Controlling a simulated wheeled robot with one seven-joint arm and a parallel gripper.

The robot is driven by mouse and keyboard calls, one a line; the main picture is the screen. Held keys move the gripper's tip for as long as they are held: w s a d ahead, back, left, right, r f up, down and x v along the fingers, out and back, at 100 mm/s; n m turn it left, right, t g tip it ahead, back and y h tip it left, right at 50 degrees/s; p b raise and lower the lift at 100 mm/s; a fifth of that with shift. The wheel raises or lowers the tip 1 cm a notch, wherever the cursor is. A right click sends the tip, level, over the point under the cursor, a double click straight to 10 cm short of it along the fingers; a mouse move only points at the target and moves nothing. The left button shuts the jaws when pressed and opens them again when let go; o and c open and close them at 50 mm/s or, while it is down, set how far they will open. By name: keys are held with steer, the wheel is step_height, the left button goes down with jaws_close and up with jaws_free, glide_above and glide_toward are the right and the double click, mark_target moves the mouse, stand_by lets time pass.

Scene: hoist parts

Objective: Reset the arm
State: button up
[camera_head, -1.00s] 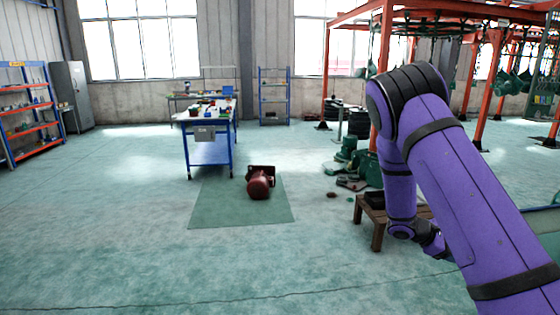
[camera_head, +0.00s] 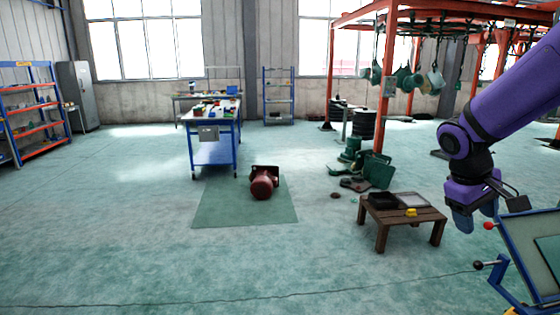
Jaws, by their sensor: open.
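My purple arm comes in from the right edge of the head view, with its forearm slanting down to the left. My gripper (camera_head: 474,219) hangs at the end of the wrist, pointing down. It is open, with no object visible in it. It is to the right of a low wooden table (camera_head: 390,226) and just left of a blue-framed tilted panel (camera_head: 532,245). From this view it appears apart from both.
The low table holds black trays (camera_head: 383,200) and a small yellow part (camera_head: 411,212). Green hoist parts (camera_head: 378,171) lie behind it. A red motor (camera_head: 263,184) sits on a green mat (camera_head: 215,205). A blue workbench (camera_head: 214,153) stands further back. The floor at front left is clear.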

steer(key=s+a+r+m+t+y, duration=0.1)
steer(key=s+a+r, duration=0.3)
steer(key=s, duration=0.4)
steer(key=s+a+r+m+t+y, duration=0.1)
steer(key=s+a+r+t+y, duration=0.2)
steer(key=s, duration=0.5)
steer(key=a+r+t, duration=0.1)
steer(key=a+r, duration=0.1)
steer(key=a, duration=0.1)
steer(key=shift+s+a+r+m+t, duration=0.15)
steer(key=shift+a+r+m+t, duration=0.15)
steer(key=shift+m, duration=0.1)
